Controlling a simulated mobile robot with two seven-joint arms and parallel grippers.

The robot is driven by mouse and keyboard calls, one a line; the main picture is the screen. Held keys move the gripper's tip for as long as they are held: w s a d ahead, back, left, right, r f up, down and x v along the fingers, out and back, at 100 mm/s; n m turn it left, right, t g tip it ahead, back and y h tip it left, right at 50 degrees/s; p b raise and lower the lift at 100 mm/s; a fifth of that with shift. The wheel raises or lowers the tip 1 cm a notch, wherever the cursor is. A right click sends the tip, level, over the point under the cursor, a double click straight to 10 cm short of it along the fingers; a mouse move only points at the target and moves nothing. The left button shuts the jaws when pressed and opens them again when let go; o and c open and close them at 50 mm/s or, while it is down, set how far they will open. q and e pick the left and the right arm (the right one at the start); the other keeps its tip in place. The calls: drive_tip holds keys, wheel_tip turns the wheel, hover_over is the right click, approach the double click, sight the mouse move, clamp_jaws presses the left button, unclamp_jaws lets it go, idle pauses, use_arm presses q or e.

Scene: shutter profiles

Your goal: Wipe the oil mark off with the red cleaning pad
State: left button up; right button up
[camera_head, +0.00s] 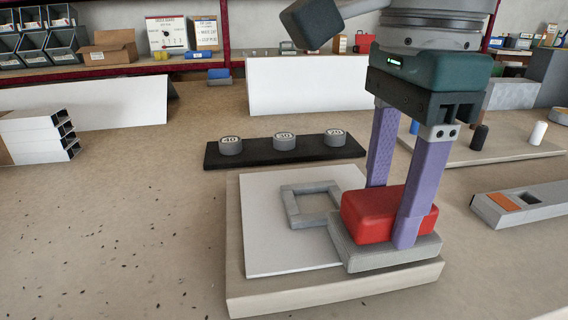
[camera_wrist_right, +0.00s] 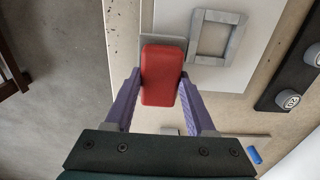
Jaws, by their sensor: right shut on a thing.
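The red cleaning pad (camera_head: 372,218) is between the purple fingers of my right gripper (camera_head: 390,214), which is shut on it. The pad is over a flat grey block (camera_head: 365,258) at the right of the board; I cannot tell if it touches the block. In the right wrist view the red pad (camera_wrist_right: 162,75) lies between both fingers, with grey (camera_wrist_right: 163,41) showing beyond it. A white panel (camera_head: 262,255) lies on a beige board (camera_head: 300,296), with a grey square frame (camera_head: 293,207) on it. I see no clear oil mark. My left gripper is not in view.
Behind the board, a black strip (camera_head: 258,153) carries three numbered grey knobs. A white upright block (camera_head: 308,85) stands further back. White hollow profiles (camera_head: 40,136) are at left. A grey profile with an orange patch (camera_head: 525,203) is at right. The table's left front is clear apart from dark specks.

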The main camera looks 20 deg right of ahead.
sight(356, 203)
drive_tip(key=shift+w+a+f+b, duration=0.1)
drive_tip(key=shift+w+a+b, duration=0.15)
drive_tip(key=shift+a, duration=0.45)
drive_tip(key=shift+w+a+f+b, duration=0.1)
drive_tip(key=shift+w+a+b, duration=0.1)
drive_tip(key=shift+a, duration=0.5)
drive_tip(key=shift+a, duration=0.2)
drive_tip(key=shift+w+a+r, duration=0.1)
drive_tip(key=shift+w+a, duration=0.05)
drive_tip(key=shift+a, duration=0.55)
drive_tip(key=shift+w+a+r, duration=0.1)
drive_tip(key=shift+a, duration=0.55)
drive_tip(key=shift+a+b, duration=0.1)
drive_tip(key=shift+b, duration=0.2)
drive_tip(key=shift+w+a+f, duration=0.1)
drive_tip(key=shift+a+f, duration=0.05)
drive_tip(key=shift+a, duration=0.1)
drive_tip(key=shift+w+a+f+b, duration=0.1)
drive_tip(key=shift+w+a+b, duration=0.05)
drive_tip(key=shift+a, duration=0.4)
drive_tip(key=shift+w+a+b, duration=0.15)
drive_tip(key=shift+a, duration=0.35)
